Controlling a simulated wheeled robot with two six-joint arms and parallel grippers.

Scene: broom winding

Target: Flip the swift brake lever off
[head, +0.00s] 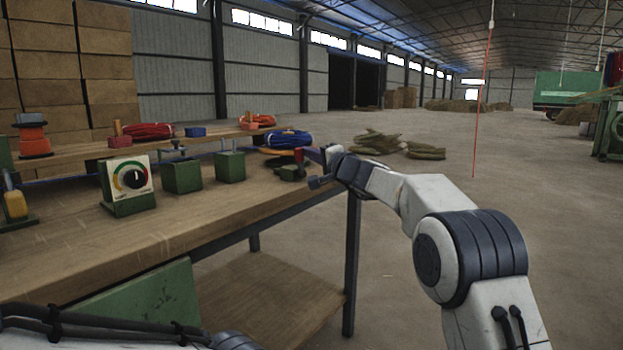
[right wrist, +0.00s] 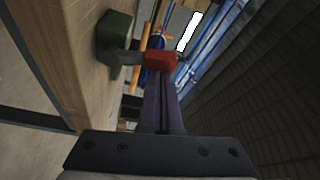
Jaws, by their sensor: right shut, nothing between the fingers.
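The brake lever (head: 299,155) has a red grip and rises from a small dark green base (head: 290,173) near the right end of the bench. In the right wrist view its red grip (right wrist: 160,61) is at the fingertips, joined by a grey arm to the green base (right wrist: 115,38). My right gripper (head: 313,154) is shut and empty, just right of the red grip; its purple fingers (right wrist: 164,85) are together in the wrist view. I cannot tell whether they touch the grip. A blue coil (head: 288,138) sits behind the lever. My left gripper is out of view.
Green boxes (head: 181,177) and a dial box (head: 127,184) stand left of the lever on the wooden bench (head: 175,225).

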